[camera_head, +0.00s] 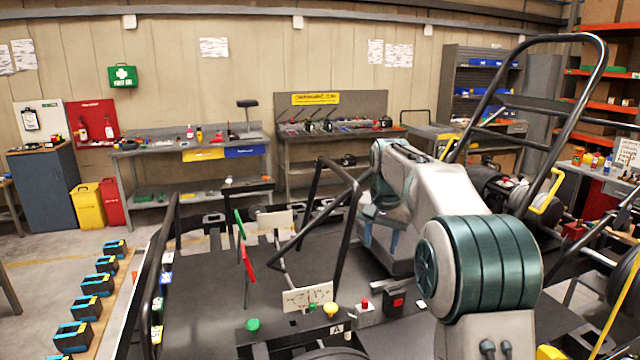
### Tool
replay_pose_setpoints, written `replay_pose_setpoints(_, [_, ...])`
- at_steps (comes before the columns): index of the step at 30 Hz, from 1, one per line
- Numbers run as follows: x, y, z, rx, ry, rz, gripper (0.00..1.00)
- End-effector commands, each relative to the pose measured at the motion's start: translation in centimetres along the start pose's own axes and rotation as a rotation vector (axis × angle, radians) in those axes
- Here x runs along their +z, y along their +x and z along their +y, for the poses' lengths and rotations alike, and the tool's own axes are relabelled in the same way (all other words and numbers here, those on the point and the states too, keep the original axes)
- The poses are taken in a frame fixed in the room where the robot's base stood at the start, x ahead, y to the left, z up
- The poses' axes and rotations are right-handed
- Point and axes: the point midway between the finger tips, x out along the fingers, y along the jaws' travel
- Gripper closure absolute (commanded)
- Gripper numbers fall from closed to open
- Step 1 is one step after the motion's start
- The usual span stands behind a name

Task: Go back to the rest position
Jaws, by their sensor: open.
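My gripper (380,238) hangs under the far end of my arm, right of the picture's middle, pointing down above the dark stand surface. Its two fingers look apart, with nothing seen between them. Part of it is hidden behind my own grey and teal arm. The dark kart stand (320,262) lies below and around it. A black bent tube frame (352,215) stands just left of the gripper; I cannot tell how close in depth.
A tall black tube frame (600,75) rises at the right. Green (239,224) and red (247,262) levers stand left on the stand. A white plate (308,298), red button (365,304) and yellow knob (331,310) are in front. Workbenches (192,150) line the wall; floor (60,245) shows left.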

Motion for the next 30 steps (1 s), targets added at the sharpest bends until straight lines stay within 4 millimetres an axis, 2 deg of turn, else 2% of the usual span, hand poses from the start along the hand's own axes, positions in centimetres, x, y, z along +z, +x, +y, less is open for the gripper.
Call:
replay_pose_setpoints(1, [1.4,-0.9,0.8,-0.004,-0.02,0.01,0.56])
replay_pose_setpoints(6, [5.9,-2.5,3.2,-0.017,-0.095,0.04,0.56])
replay_pose_setpoints(14, [13.8,-3.2,7.4,-0.031,-0.211,0.088,0.56])
replay_pose_setpoints(20, [20.3,-2.1,10.7,-0.039,-0.299,0.127,0.56])
replay_pose_setpoints(24, [24.9,-0.5,13.1,-0.042,-0.36,0.153,0.56])
replay_pose_setpoints(30, [29.9,2.2,15.6,-0.044,-0.427,0.182,0.56])
